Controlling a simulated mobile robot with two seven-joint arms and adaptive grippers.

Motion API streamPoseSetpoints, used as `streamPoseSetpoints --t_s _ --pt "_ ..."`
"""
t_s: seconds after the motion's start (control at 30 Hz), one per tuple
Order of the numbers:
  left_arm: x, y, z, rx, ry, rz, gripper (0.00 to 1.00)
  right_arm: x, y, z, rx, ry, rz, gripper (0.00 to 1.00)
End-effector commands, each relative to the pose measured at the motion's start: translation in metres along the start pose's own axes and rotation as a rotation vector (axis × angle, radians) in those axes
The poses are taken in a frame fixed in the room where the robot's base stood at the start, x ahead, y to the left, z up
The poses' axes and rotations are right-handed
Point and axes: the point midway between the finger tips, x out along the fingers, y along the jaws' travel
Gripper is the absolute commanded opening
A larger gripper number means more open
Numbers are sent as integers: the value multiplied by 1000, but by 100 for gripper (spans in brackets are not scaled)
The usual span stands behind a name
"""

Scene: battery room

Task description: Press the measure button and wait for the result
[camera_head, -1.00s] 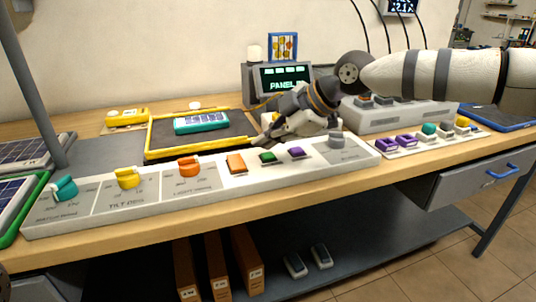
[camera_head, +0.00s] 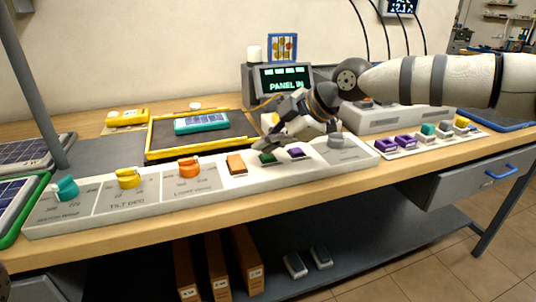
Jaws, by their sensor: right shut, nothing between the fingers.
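A long white control strip (camera_head: 212,203) lies along the front of the bench. It carries an orange block button (camera_head: 236,164), a green button (camera_head: 267,159) and a purple button (camera_head: 297,153); I cannot read which one is labelled measure. My right gripper (camera_head: 258,146) is shut and empty, reaching down from the right with its tips at the green button's far edge. I cannot tell whether they touch it. A monitor (camera_head: 286,82) behind shows green text starting "PANEL IN".
Teal, yellow and orange knobs (camera_head: 188,168) stand on the strip's left part. A teal device (camera_head: 201,123) lies in a yellow-edged frame (camera_head: 150,140) behind. A grey box (camera_head: 390,118) and a small strip with purple switches (camera_head: 408,139) are on the right.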

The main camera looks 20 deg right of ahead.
Motion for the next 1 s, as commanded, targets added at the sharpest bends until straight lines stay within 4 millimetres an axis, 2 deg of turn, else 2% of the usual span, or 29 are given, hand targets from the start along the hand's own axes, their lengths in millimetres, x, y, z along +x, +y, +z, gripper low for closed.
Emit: streamPoseSetpoints --t_s 1.0 --pt "-2 0 -1 0 5 0 54 6 -4 4 -1 0 0 0"
